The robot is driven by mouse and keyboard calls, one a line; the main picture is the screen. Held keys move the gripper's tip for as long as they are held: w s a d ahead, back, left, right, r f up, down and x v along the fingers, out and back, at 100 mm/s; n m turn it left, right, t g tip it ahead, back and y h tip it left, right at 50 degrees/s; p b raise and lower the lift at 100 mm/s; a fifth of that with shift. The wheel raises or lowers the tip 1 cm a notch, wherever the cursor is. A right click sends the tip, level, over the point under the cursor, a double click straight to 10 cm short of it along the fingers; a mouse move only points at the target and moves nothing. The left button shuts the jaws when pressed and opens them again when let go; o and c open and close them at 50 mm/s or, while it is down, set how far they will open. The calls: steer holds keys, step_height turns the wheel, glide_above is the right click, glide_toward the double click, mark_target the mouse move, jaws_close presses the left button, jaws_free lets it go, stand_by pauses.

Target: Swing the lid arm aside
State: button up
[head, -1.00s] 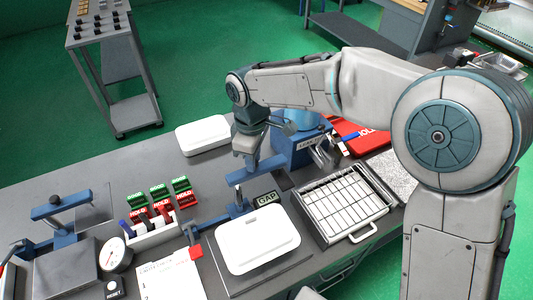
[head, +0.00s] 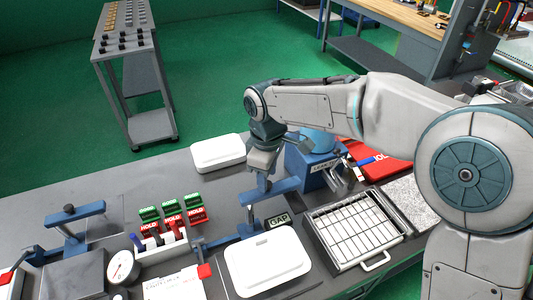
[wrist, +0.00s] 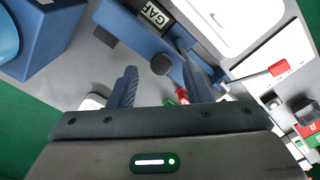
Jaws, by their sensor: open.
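The blue lid arm (head: 280,187) stands behind the white lidded tray (head: 267,264), near the GAP label. In the wrist view, its blue bar (wrist: 205,72) carries a round black knob (wrist: 161,64). My gripper (head: 263,172) is above this bar in the head view. In the wrist view, my gripper (wrist: 160,86) is open, with one finger on each side of the knob in the picture. I cannot tell whether either finger touches it. The knob is hidden by my gripper in the head view.
A blue box-like unit (head: 304,172) stands close on the right of my gripper. A wire-grid tray (head: 318,222) is at the right front. Another white container (head: 218,153) lies behind. Green and red HOLD blocks (head: 173,221) stand left. Bare grey table lies at the left back.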

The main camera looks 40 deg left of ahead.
step_height(320, 180, up, 12)
steer(key=shift+r+b, duration=0.25)
steer(key=shift+b, duration=0.2)
steer(key=shift+s, duration=0.1)
